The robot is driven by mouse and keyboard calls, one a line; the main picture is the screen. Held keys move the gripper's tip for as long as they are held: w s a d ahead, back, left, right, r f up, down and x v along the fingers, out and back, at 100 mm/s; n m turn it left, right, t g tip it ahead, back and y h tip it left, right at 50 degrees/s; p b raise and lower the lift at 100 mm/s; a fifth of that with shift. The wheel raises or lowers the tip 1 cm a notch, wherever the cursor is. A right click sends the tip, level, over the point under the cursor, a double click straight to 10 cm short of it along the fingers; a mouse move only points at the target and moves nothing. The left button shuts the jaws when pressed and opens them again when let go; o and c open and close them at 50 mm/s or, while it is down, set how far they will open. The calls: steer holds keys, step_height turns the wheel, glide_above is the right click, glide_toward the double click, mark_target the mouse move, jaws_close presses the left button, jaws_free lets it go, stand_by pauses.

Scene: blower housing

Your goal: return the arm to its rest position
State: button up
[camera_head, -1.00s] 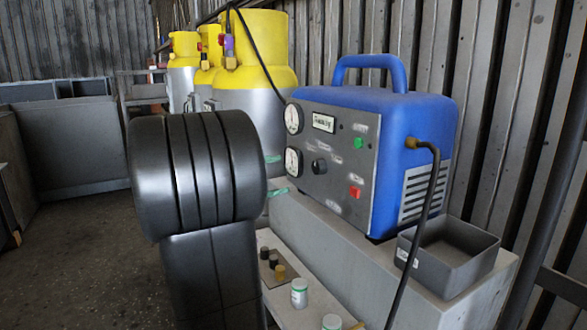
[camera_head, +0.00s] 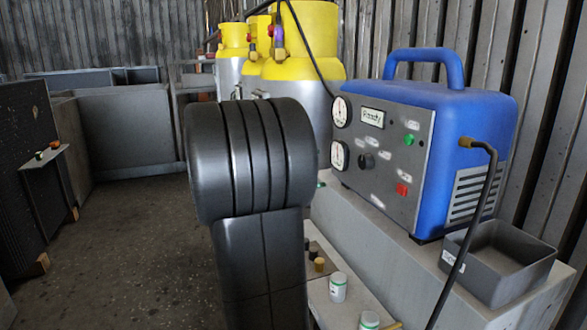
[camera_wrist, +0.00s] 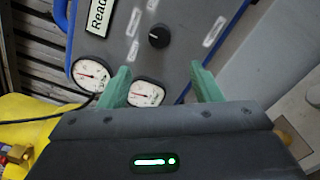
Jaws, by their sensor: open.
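My gripper (camera_wrist: 162,90) shows in the wrist view with its two green fingers apart and nothing between them. Beyond the fingers is the front panel of the blue machine (camera_wrist: 172,35), with a black knob and two round gauges; the fingertips overlap the panel in the picture, and I cannot tell the distance. In the head view my dark arm stands upright in the middle and hides my gripper. The blue machine (camera_head: 450,130) stands on a grey ledge to the right of my arm, its label reading "Ready".
Yellow-topped cylinders (camera_head: 300,50) stand behind my arm. A grey open bin (camera_head: 500,275) sits on the ledge (camera_head: 350,215) at right. White jars (camera_head: 338,287) and small caps stand on a lower shelf. A black hose (camera_head: 470,235) hangs in front. The floor (camera_head: 130,240) at left is clear.

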mark_target(361, 163)
steer(key=b+x, duration=0.2)
steer(key=x, duration=1)
